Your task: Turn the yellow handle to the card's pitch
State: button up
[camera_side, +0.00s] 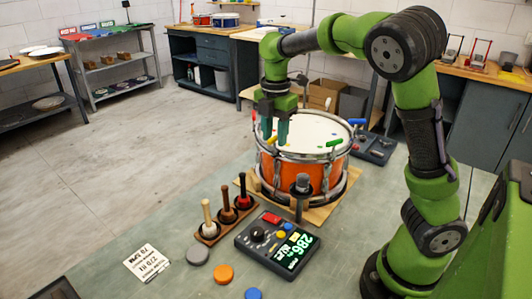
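An orange drum (316,177) with a white head stands on a wooden board. A small part of the yellow handle (272,140) shows at the drum's near-left rim, by my fingertips; the rest is hidden. My gripper (276,138) points down there with a gap between its fingers; I cannot tell whether it touches the handle. The white card (147,263) lies flat on the bench at lower left; its print appears upside down and seems to read 270 Hz. The tuner box (275,245) shows green digits that look like 286.
Green (334,143), blue (356,121) and red (254,115) handles sit around the rim. A dark stand (301,188) rises before the drum. A rack (227,217) of mallets and several coloured discs (222,274) lie in front. The bench left of the drum is clear.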

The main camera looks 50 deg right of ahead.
grip_shut()
jog(key=shift+n, duration=0.3)
jog(key=n, duration=1.1)
jog(key=shift+n, duration=0.4)
dwell(0.5)
jog(key=shift+o, duration=0.4)
grip_release()
jog(key=shift+r, duration=0.1)
